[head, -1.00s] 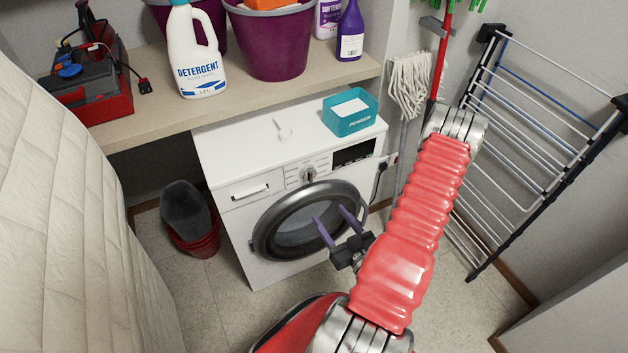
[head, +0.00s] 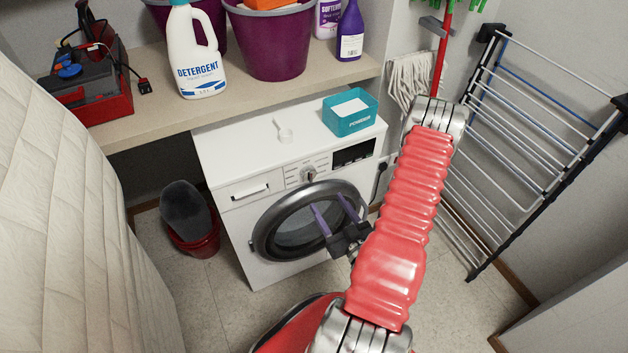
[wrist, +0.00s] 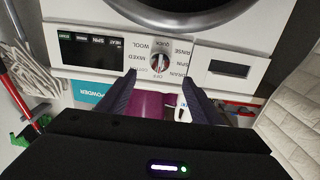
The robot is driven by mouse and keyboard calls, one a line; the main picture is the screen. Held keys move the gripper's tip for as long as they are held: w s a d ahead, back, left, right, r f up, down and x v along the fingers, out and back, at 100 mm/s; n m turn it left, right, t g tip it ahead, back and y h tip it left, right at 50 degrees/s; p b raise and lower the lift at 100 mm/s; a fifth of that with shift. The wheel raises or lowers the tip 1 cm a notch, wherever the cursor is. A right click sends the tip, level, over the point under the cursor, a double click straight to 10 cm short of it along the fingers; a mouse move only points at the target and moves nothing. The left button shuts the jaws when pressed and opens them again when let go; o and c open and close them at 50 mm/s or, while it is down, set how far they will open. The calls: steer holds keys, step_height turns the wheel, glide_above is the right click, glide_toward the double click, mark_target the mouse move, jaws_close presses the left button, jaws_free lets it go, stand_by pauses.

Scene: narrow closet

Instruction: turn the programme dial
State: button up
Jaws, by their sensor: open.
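The programme dial (head: 308,174) is a silver-grey knob on the upper front panel of the white washing machine (head: 240,214). In the wrist view the dial (wrist: 159,58) appears upside down, ringed by programme words, and sits between and beyond my two fingers. My gripper (head: 333,214) is open and empty, its two purple-grey fingers apart in front of the round door, below the dial in the head view. In the wrist view the fingers of my gripper (wrist: 157,82) flank the dial without visibly touching it.
A teal powder box (head: 350,111) and a white scoop (head: 284,133) lie on the machine top. The shelf above holds a detergent bottle (head: 194,52) and purple tubs. A drying rack (head: 540,130) stands right, a padded surface (head: 70,220) left, a red bucket (head: 193,236) on the floor.

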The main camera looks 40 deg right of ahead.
mark_target(312, 179)
steer(key=x, duration=1.1)
steer(key=shift+w+d, duration=0.1)
steer(key=shift+c, duration=0.2)
